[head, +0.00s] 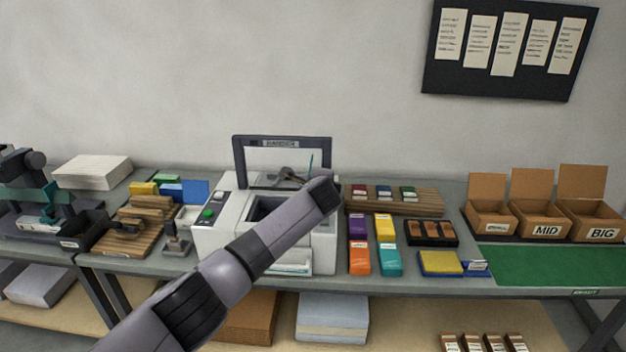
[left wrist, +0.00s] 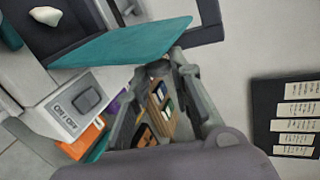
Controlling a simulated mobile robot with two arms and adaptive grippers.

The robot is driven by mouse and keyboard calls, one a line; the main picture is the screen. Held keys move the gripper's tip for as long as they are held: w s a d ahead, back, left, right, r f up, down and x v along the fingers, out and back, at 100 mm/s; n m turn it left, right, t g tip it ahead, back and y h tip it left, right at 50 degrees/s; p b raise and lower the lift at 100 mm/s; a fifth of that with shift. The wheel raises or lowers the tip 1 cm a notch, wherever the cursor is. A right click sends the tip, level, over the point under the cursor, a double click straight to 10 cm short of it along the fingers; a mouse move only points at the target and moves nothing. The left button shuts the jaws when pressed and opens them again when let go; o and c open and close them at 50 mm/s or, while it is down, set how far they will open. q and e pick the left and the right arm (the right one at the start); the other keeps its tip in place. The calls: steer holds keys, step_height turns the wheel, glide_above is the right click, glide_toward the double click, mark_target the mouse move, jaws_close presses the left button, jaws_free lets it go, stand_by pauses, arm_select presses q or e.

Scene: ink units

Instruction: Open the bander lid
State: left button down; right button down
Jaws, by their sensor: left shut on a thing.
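The bander is a pale grey machine (head: 222,222) in the middle of the bench. Its dark-framed lid (head: 240,158), with a clear window, stands raised at the back of the machine. The frame also shows at the top of the left wrist view (left wrist: 211,18). My left gripper (head: 290,178) is in front of the lid, partly hidden by my arm. In the left wrist view my left gripper (left wrist: 172,60) is shut on the edge of a teal panel (left wrist: 125,42). The panel appears as a thin teal sliver in the head view (head: 310,163). My right gripper is out of view.
Orange and purple packs (head: 358,225) stand close right of the bander, near a wooden rack (head: 425,200). A small stamp-like tool (head: 177,243) and wooden blocks (head: 130,235) are left. Open cartons (head: 538,218) and a green mat (head: 545,265) lie far right.

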arm_select(q)
steer(key=shift+d+f, duration=0.1)
steer(key=shift+d, duration=0.25)
steer(key=c, duration=1.5)
jaws_free()
steer(key=shift+o, duration=0.2)
steer(key=v, duration=1.2)
